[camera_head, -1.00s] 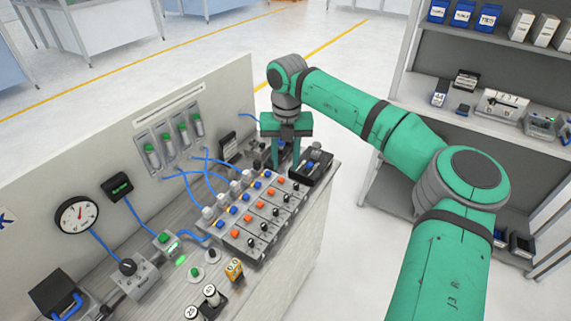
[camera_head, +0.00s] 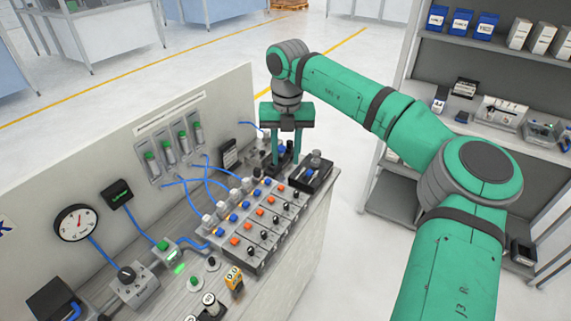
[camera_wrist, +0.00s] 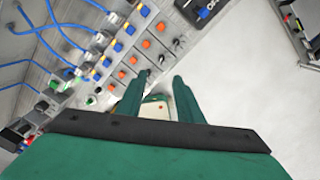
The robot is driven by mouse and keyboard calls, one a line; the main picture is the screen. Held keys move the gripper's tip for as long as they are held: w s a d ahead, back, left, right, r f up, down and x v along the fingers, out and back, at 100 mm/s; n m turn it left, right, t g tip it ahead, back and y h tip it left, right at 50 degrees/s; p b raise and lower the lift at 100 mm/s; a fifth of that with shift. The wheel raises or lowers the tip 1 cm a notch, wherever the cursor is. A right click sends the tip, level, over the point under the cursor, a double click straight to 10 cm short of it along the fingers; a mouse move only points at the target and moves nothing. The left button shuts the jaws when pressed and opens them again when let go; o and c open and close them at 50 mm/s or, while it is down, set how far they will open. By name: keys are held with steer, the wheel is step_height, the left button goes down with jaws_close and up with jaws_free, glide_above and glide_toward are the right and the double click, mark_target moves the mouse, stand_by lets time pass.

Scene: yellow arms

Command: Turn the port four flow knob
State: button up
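A grey valve manifold (camera_head: 262,222) stands on the bench, with several rows of white fittings, blue parts, orange buttons and small black knobs (camera_head: 274,232). Its rows also show in the wrist view (camera_wrist: 147,43). I cannot read port labels, so I cannot tell which knob is port four's. My gripper (camera_head: 286,160) is above the far end of the bench, beyond the manifold, fingers pointing down. No contact is visible.
A black box (camera_head: 312,174) sits right of the gripper near the bench edge. Blue hoses run from the manifold to the back panel (camera_head: 120,150), which carries several green-topped tubes (camera_head: 168,150). A gauge (camera_head: 75,222) is at left. Shelves (camera_head: 470,90) stand at right.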

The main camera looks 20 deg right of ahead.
step_height(320, 180, up, 6)
stand_by(0.4)
